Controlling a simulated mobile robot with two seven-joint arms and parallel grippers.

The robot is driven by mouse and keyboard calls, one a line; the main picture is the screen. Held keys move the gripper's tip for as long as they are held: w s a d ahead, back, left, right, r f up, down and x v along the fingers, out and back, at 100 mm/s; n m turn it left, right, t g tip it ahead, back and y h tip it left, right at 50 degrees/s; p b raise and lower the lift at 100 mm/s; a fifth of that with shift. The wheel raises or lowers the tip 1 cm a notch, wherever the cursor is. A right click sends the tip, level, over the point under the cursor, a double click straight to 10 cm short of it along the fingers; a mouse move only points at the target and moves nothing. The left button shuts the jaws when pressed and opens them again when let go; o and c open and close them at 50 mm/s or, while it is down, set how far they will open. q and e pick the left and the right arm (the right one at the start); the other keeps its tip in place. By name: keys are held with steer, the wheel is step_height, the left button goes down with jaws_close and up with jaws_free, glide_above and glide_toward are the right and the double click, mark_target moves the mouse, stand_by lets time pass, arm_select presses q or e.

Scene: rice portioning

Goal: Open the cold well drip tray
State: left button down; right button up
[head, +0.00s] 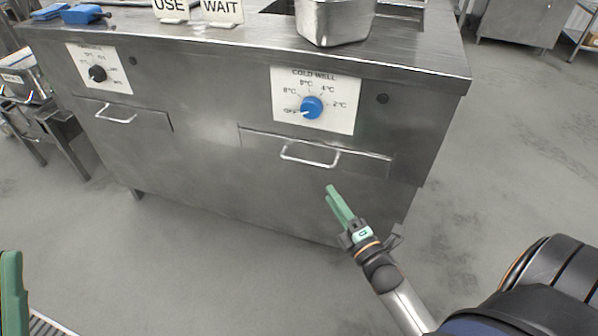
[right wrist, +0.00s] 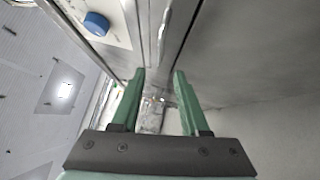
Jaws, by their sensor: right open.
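The cold well drip tray (head: 262,143) is a flat steel drawer front below the cold well panel (head: 343,117). It looks flush with the counter front; a very small gap would be hard to tell. Its bar handle (head: 311,161) is free, and a pale bar that looks like this handle (right wrist: 164,32) shows in the right wrist view. My right gripper (head: 331,191) is open and empty, below and slightly right of the handle, apart from it. Its green fingers (right wrist: 160,73) are spread in the right wrist view. My left gripper (head: 11,285) shows only partly at the left edge.
A blue knob (head: 311,107) sits above the tray. A second drawer with a handle (head: 116,113) is at the left, under a black knob (head: 97,73). A steel pan (head: 335,24) and signs (head: 222,11) stand on the counter. The floor in front is clear.

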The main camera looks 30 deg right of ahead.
mark_target(309, 162)
steer(key=w+b, duration=0.1)
steer(key=w, duration=0.3)
steer(key=w+r+b, duration=0.1)
steer(key=w, duration=0.3)
steer(key=w+d+b, duration=0.1)
steer(key=w, duration=0.3)
steer(key=shift+w+r, duration=0.1)
steer(key=shift+r, duration=0.25)
steer(key=shift+c, duration=0.2)
jaws_close()
stand_by(0.6)
